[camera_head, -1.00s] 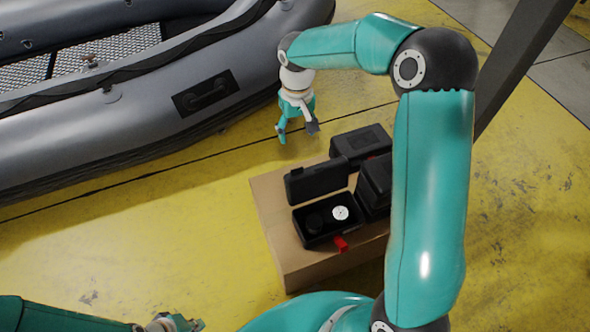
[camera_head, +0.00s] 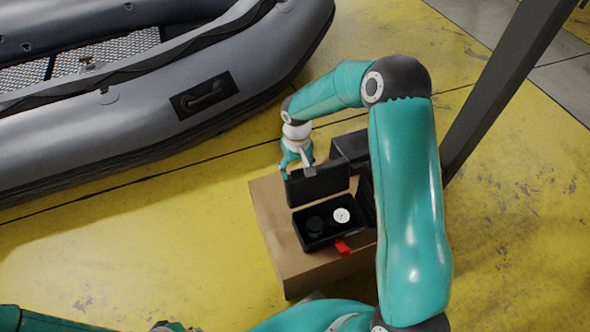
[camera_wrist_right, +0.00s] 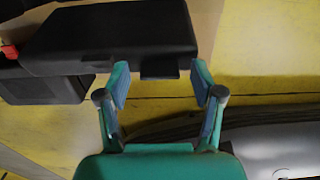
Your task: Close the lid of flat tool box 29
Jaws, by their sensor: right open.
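The flat tool box (camera_head: 314,233) is black and stands open on a cardboard box. Its lid (camera_head: 318,184) is raised on the far side, and a dark round item and a white disc lie inside. My right gripper (camera_head: 298,172) is at the back of the raised lid, near its upper left. In the right wrist view the open fingers (camera_wrist_right: 160,82) reach toward a black lid or case (camera_wrist_right: 110,30), with its edge between or just beyond the fingertips. Contact cannot be told. My left gripper (camera_head: 172,327) barely shows at the bottom edge.
The cardboard box (camera_head: 275,240) carries other black cases (camera_head: 350,146) to the right and behind, partly hidden by my right arm. A grey inflatable boat (camera_head: 150,120) lies at the upper left. The yellow floor at left is clear.

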